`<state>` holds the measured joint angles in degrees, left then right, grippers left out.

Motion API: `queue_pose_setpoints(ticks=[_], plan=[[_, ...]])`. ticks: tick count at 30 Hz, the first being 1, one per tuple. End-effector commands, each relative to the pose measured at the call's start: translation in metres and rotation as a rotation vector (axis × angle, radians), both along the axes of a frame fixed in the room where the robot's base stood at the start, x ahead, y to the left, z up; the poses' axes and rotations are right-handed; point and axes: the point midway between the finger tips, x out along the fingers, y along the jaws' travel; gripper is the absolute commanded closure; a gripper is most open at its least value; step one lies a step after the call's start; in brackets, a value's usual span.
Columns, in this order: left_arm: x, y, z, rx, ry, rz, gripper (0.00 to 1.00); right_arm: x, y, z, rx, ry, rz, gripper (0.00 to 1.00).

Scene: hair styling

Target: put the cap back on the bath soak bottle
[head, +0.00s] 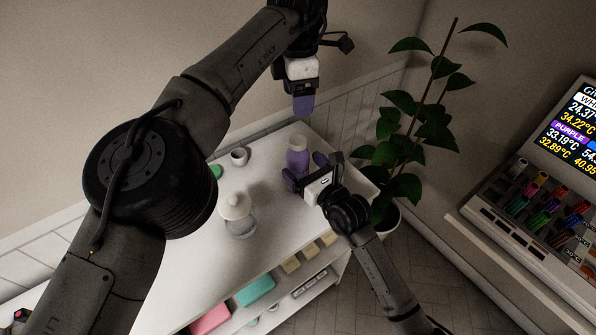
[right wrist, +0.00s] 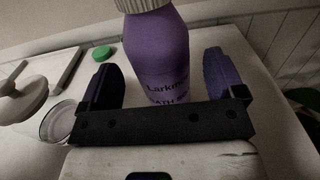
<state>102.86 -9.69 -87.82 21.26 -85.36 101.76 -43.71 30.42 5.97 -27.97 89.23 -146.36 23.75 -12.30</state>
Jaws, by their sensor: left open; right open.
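The purple bath soak bottle (head: 298,158) stands upright on the white cabinet top, near its far right corner. It also shows in the right wrist view (right wrist: 160,50), with dark lettering. A pale ribbed cap (right wrist: 140,4) sits on its neck, cut off by the frame edge; I cannot tell how firmly it is seated. My right gripper (head: 306,172) is open, its purple fingers on either side of the bottle with gaps visible in the right wrist view (right wrist: 165,82). My left gripper (head: 303,106) is open, pointing down above the bottle and apart from it.
A potted plant (head: 405,150) is close on the right. Lower shelves hold boxes and folded items.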

Motion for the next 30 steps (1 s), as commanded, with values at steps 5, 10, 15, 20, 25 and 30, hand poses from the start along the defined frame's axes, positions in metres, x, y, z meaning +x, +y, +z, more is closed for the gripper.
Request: queue_pose_setpoints(ticks=[5,10,15,20,25,30], plan=[[0.0,0.0,-0.008,0.0,0.0,0.0,0.29,-0.028,-0.021,-0.003,0.0,0.0,-0.002,0.12],[0.0,0.0,-0.014,0.0,0.0,0.0,0.29,-0.054,-0.039,-0.003,-0.002,0.0,-0.001,0.12],[0.0,0.0,-0.019,0.0,0.0,0.0,0.29,-0.076,-0.054,-0.002,-0.002,0.0,-0.001,0.12],[0.0,0.0,-0.022,0.0,0.0,0.0,0.29,-0.088,-0.064,-0.002,-0.002,0.001,-0.001,0.12],[0.0,0.0,-0.023,0.0,0.0,0.0,0.29,-0.095,-0.068,-0.001,-0.001,-0.001,-0.001,0.12],[0.0,0.0,-0.023,0.0,0.0,0.0,0.29,-0.096,-0.069,0.0,-0.001,-0.001,-0.001,0.12]])
